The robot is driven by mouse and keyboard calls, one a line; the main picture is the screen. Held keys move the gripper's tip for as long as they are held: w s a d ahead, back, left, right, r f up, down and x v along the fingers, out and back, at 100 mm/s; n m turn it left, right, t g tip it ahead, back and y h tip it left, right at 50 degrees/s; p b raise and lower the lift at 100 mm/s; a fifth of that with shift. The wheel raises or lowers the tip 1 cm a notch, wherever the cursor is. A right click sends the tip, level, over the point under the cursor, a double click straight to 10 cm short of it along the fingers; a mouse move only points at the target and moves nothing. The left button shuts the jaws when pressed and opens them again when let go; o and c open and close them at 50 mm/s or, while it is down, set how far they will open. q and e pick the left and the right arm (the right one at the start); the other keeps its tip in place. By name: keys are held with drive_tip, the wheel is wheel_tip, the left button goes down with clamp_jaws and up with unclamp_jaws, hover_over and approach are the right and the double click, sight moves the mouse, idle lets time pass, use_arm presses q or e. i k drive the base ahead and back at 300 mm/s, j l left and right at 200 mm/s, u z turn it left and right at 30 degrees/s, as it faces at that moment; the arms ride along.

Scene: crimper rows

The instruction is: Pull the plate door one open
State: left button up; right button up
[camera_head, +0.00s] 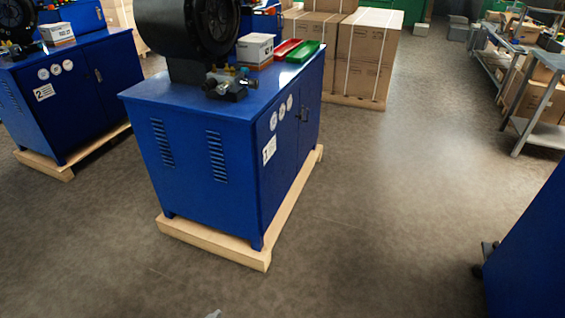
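The blue cabinet of the crimper labelled 1 (205,145) stands on a wooden pallet in the middle of the view. The door looks closed, flush with the cabinet, and is seen at a steep angle. Neither of my grippers can be made out. Only a small pale tip shows at the bottom edge, and I cannot tell what it is.
A second blue crimper cabinet (75,88) stands at the left. Strapped cartons (368,55) stand behind. A blue unit (530,255) is at the lower right. Grey shelving (540,105) is at the far right. The floor (400,180) right of the door side is clear.

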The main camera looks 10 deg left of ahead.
sight(274, 132)
drive_tip(key=u, duration=0.65)
drive_tip(key=i+l+u, duration=0.5)
drive_tip(key=l+u, duration=0.35)
drive_tip(key=i+l+u, duration=0.1)
drive_tip(key=l, duration=0.3)
drive_tip(key=i+l+u, duration=0.15)
drive_tip(key=l, duration=0.3)
drive_tip(key=i+l+u, duration=0.1)
drive_tip(key=l, duration=0.35)
drive_tip(key=i+l+u, duration=0.15)
drive_tip(key=l, duration=0.3)
drive_tip(key=i+l, duration=0.1)
drive_tip(key=l, duration=0.3)
drive_tip(key=i+l, duration=0.1)
drive_tip(key=l, duration=0.35)
drive_tip(key=i+l, duration=0.1)
drive_tip(key=l, duration=0.75)
drive_tip(key=i, duration=0.05)
